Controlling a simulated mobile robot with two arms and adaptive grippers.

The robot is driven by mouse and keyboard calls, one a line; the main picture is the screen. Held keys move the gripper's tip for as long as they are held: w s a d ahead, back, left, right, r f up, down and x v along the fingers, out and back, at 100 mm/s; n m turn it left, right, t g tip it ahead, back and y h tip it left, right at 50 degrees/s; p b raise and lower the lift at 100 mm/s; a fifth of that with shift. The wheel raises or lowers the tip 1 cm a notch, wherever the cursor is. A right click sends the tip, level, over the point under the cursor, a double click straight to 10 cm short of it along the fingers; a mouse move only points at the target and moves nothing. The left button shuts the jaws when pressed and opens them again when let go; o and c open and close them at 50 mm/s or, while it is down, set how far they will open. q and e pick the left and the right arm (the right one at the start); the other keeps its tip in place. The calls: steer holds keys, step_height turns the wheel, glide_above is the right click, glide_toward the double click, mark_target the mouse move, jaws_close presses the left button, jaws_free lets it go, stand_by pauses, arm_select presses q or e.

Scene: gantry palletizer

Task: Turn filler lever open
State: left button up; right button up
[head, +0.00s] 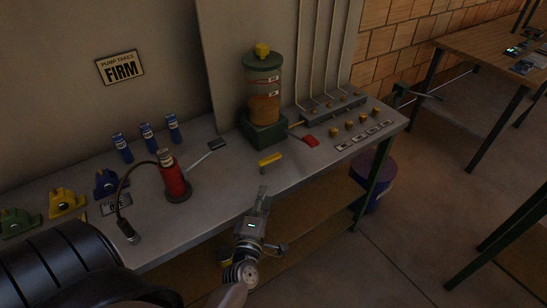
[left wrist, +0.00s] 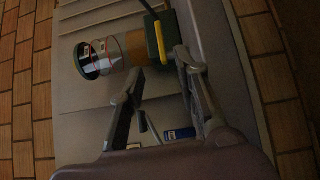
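The filler stands on the bench in the head view, with a green base (head: 265,131), a clear cylinder (head: 264,88) part filled with amber and a yellow knob on top. Its yellow lever (head: 270,160) shows as a short bar in front of the base. My left gripper (head: 262,190) is in front of the lever, nearer the bench's front edge. In the left wrist view the filler lies sideways, and the yellow lever (left wrist: 184,40) shows near the right fingertip; contact cannot be told. My left fingers (left wrist: 160,62) are apart with nothing gripped. My right gripper is not visible.
A red pump (head: 174,182) with a black hose stands left of the filler. A red paddle (head: 311,141) and a grey block with pipes (head: 333,114) are to its right. Blue bottles (head: 148,137) stand at the back. The bench front (head: 222,212) left of my gripper is clear.

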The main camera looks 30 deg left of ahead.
mark_target(273, 161)
arm_select(q)
steer(key=b+x, duration=0.2)
steer(key=x, duration=1.4)
steer(key=shift+w, duration=0.25)
steer(key=shift+c, duration=0.2)
jaws_close()
